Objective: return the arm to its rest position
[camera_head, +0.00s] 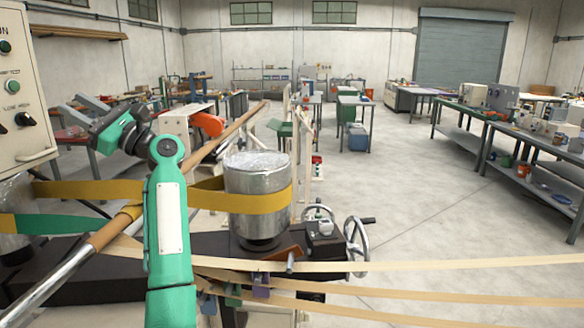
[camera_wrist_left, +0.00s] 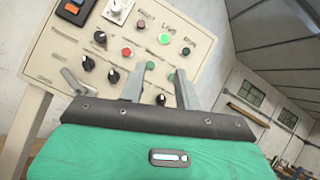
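My left arm, green, rises at the left of the head view, and its gripper (camera_head: 80,108) is held up near the control panel (camera_head: 22,90). In the wrist view the left gripper (camera_wrist_left: 165,70) has its two grey fingers apart with nothing held between them. The cream control panel (camera_wrist_left: 110,45) with knobs and coloured buttons is behind the fingers; I cannot tell how far away it is. My right gripper is in neither view.
A metal drum (camera_head: 257,178) with a yellow belt (camera_head: 255,203) around it stands right of my arm. A long rod (camera_head: 225,133) slants behind the arm. Pale strips (camera_head: 430,264) cross the front. A handwheel (camera_head: 356,245) is right of the drum. Open floor (camera_head: 420,190) lies beyond, with workbenches (camera_head: 530,140) at right.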

